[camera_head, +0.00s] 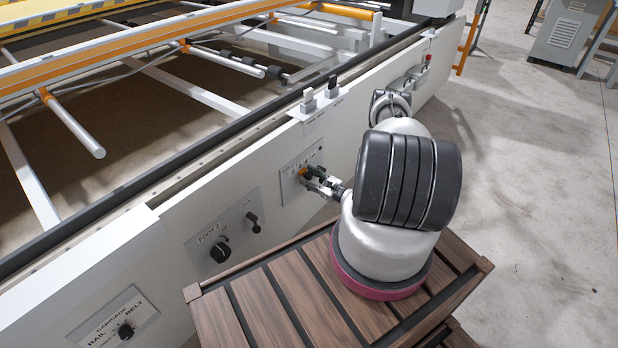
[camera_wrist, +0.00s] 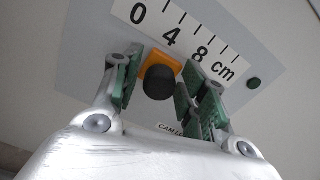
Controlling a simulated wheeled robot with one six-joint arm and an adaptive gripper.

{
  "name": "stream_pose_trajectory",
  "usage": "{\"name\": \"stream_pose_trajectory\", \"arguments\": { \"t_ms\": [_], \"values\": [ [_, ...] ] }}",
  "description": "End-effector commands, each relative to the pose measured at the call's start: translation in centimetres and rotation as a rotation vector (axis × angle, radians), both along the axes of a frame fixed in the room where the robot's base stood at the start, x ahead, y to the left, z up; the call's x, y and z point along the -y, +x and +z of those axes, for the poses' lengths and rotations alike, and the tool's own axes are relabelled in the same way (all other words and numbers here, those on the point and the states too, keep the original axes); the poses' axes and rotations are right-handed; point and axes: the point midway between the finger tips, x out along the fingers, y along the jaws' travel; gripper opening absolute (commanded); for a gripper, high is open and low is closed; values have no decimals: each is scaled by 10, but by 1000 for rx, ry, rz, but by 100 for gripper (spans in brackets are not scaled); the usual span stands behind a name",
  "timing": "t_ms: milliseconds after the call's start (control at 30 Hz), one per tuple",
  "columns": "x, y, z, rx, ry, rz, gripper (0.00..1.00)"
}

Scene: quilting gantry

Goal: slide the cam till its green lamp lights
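The cam is an orange block (camera_wrist: 150,66) with a round black knob (camera_wrist: 160,83), on a grey panel. Its scale plate (camera_wrist: 180,40) reads 0, 4, 8 cm; the cam sits nearest the 4. In the head view the cam (camera_head: 303,172) is a small orange spot on the machine's side. A small round lamp (camera_wrist: 254,83), dark green and looking unlit, is right of the scale. My gripper (camera_wrist: 162,80) has its green-padded fingers on either side of the knob, with a narrow gap at the left; contact at the right is unclear. The gripper (camera_head: 318,182) also shows in the head view.
A knob-and-lever panel (camera_head: 222,238) and a rail/belt carriage panel (camera_head: 112,325) lie left along the machine side. Two small switches (camera_head: 320,100) stand on the edge above. A slatted wooden platform (camera_head: 265,305) is below my arm. Open floor (camera_head: 540,200) is at right.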

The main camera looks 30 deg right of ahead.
Motion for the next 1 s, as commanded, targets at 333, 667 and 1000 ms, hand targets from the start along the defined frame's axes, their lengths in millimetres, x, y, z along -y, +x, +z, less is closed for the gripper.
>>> {"name": "stream_pose_trajectory", "arguments": {
  "t_ms": [333, 667, 1000],
  "values": [
    [3, 3, 1, 4, -4, 0, 0],
    [3, 4, 2, 5, -5, 1, 46],
    [3, 3, 1, 3, -2, 1, 49]
  ]
}}
